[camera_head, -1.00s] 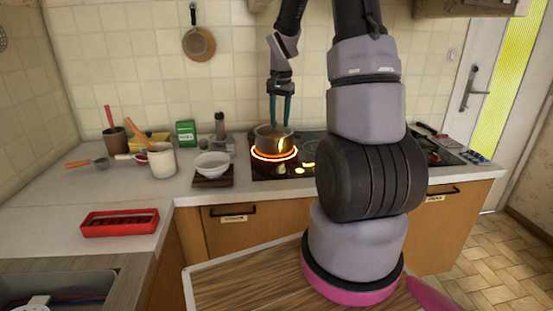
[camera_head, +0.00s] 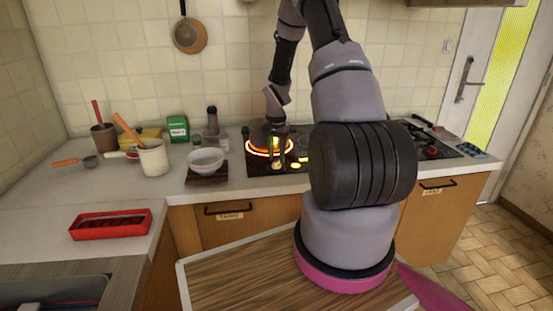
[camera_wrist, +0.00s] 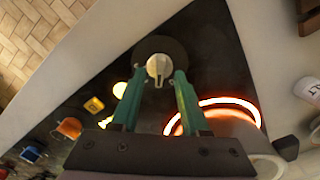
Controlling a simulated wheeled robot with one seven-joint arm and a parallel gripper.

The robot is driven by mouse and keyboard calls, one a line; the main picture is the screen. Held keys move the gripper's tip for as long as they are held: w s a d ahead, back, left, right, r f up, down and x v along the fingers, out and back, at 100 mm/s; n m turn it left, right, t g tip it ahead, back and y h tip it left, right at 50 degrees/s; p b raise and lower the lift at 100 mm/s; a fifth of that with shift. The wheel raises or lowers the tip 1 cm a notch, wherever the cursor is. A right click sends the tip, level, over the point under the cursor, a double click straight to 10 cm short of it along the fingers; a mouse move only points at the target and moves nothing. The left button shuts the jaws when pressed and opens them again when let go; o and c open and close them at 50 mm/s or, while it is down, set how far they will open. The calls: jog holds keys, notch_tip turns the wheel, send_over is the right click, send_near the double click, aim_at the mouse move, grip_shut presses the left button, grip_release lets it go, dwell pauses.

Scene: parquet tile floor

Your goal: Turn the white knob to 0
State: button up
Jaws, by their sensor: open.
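The white knob (camera_wrist: 159,66) sits on a dark round base on the black cooktop (camera_wrist: 205,50) in the wrist view. A pointer shape shows on it, but I cannot read any numbers. My gripper (camera_wrist: 159,74) is open, its green fingertips one on each side of the knob in the picture. I cannot tell whether they touch it. In the head view my gripper (camera_head: 277,150) is low over the front of the cooktop, in front of the glowing burner. The white knob is not clear there.
A glowing orange burner ring (camera_wrist: 255,112) is close to the right finger, with a pot (camera_wrist: 225,128) on it. Yellow (camera_wrist: 94,105), orange (camera_wrist: 69,128) and blue (camera_wrist: 31,154) controls lie to the left. A white bowl (camera_head: 206,160) stands left of the cooktop.

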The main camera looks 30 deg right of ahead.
jog(key=shift+f, duration=0.65)
grip_shut()
jog(key=shift+n, duration=0.5)
jog(key=n, duration=0.2)
jog(key=shift+n, duration=2.4)
